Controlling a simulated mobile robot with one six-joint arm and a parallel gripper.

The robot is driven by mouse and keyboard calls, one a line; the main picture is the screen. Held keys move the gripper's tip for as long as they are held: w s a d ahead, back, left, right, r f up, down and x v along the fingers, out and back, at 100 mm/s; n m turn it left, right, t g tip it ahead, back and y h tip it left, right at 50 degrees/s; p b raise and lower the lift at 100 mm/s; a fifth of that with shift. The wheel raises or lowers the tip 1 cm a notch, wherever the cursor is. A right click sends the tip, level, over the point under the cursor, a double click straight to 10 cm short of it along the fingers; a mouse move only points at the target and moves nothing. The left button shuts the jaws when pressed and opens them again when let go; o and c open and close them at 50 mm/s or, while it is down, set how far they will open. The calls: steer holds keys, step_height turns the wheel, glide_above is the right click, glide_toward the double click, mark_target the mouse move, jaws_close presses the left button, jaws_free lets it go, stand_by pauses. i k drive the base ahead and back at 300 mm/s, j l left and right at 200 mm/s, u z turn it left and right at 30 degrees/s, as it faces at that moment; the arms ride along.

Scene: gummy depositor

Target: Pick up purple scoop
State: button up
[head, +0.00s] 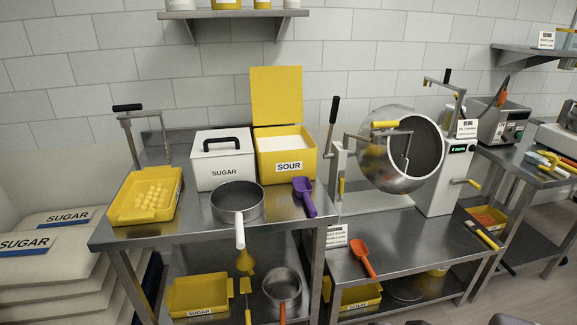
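The purple scoop (305,194) lies on the steel table (180,232), near its right edge. Its bowl points to the back and its handle toward the front right. It is just in front of the open yellow SOUR bin (286,155) and to the right of a steel pot (237,203). Nothing covers the scoop. My gripper is not seen in the head view, so its state is not shown.
A white SUGAR bin (222,165) and a yellow tray (146,195) share the table. A lever (332,125) stands right of the scoop. A steel drum machine (398,150) and an orange scoop (362,259) are on the lower table to the right.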

mark_target(303, 186)
steer(key=i+j+z, duration=0.25)
steer(key=j+z, duration=0.2)
steer(key=i+j+z, duration=0.15)
steer(key=j+z, duration=1.15)
steer(key=j, duration=0.2)
